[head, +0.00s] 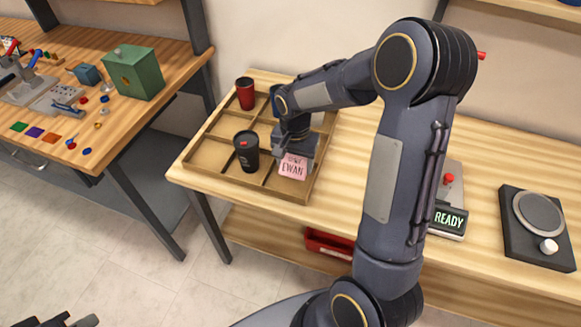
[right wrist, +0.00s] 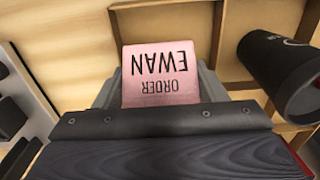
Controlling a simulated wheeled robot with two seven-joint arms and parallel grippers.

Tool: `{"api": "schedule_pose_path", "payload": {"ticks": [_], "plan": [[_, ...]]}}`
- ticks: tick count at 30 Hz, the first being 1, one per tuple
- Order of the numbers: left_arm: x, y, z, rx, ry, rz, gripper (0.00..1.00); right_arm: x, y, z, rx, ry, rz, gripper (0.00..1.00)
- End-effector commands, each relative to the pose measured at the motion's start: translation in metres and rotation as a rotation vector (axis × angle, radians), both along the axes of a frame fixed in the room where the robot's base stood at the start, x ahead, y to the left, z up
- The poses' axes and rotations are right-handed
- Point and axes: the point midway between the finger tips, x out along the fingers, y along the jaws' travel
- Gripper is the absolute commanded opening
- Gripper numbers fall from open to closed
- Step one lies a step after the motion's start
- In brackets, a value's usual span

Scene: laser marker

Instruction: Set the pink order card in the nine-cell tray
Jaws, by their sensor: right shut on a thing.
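The pink order card (head: 292,167), printed "ORDER EWAN", is held upright or nearly so in my right gripper (head: 293,153). It also shows in the right wrist view (right wrist: 160,75), between the jaws. The card is over the front right part of the wooden nine-cell tray (head: 235,184); I cannot tell whether its lower edge touches the tray floor. My right arm hides the tray's back right part. My left gripper (head: 68,321) shows only at the bottom left edge, away from the tray, and its opening is unclear.
A black cup (head: 246,155) stands in the tray just left of the card, and a dark red cup (head: 245,95) stands in the back left. A "READY" display (head: 449,220) and a black device with a round plate (head: 538,225) are to the right. A red bin (head: 328,244) is below.

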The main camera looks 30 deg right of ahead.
Motion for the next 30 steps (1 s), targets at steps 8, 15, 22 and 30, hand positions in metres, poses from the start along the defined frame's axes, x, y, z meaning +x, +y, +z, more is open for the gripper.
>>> {"api": "schedule_pose_path", "payload": {"ticks": [8,15,22,30], "plan": [[0.0,0.0,0.002,0.0,0.0,0.0,0.0,0.015,0.002,-0.018,0.0,0.001,0.0,0.43],[0.0,0.0,0.002,0.0,0.0,0.0,0.0,0.015,0.002,-0.049,-0.001,0.002,0.0,0.43],[0.0,0.0,0.002,0.0,0.0,0.0,0.0,0.016,0.002,-0.05,-0.001,-0.001,0.0,0.43],[0.0,0.0,-0.001,0.0,0.0,0.0,0.0,0.016,0.002,-0.053,0.0,0.0,0.0,0.81]]}}
